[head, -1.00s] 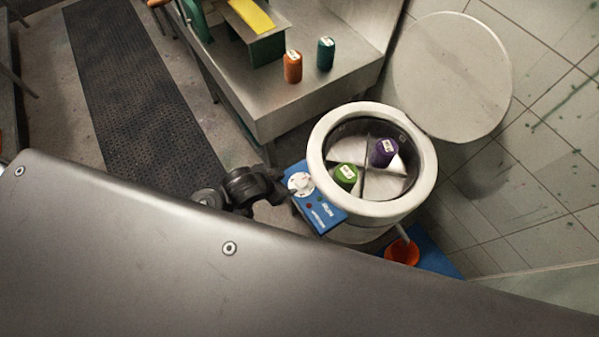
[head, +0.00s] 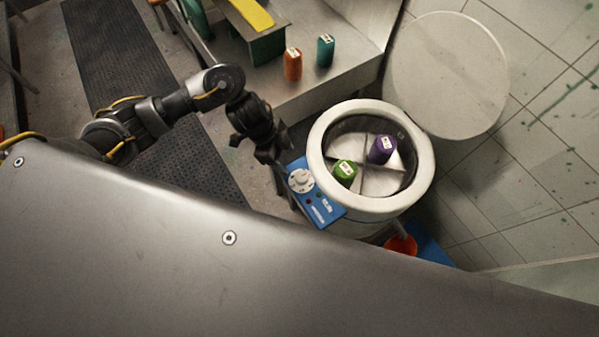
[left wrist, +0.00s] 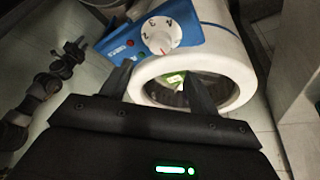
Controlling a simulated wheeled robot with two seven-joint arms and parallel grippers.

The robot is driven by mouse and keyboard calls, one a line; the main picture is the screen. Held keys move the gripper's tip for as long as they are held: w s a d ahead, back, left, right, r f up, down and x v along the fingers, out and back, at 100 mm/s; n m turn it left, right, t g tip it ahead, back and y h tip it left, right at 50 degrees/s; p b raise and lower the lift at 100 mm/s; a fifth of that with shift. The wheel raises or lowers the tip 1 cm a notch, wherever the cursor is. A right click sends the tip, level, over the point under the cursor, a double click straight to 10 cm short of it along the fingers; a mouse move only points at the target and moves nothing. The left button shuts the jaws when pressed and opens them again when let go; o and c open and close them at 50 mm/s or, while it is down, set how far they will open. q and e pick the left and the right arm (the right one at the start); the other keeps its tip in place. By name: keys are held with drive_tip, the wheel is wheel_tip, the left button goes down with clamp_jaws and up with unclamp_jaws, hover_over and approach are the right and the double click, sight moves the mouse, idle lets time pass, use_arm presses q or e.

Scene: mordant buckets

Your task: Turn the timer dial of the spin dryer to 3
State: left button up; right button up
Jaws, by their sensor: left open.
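The spin dryer (head: 323,192) is a white drum with a round open top; its near edge carries a blue control panel (head: 323,212). On the panel sits the white timer dial (head: 301,180) with dark marks, which also shows in the left wrist view (left wrist: 161,35). I cannot read its setting surely. My left gripper (head: 277,160) is open and empty, just above and left of the panel in the head view, apart from the dial. In the left wrist view its fingers (left wrist: 156,75) point toward the dryer, with the dial beyond them.
Green (head: 344,172) and purple (head: 382,149) spools lie inside the divided drum. The round lid (head: 447,75) stands open behind. A metal table (head: 345,72) holds orange (head: 292,65) and teal (head: 325,51) spools. An orange bucket (head: 402,245) stands by the dryer.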

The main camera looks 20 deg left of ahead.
sight(301, 176)
use_arm(q)
drive_tip(key=x, duration=1.1)
drive_tip(key=shift+d+r, duration=0.1)
drive_tip(key=c, duration=1)
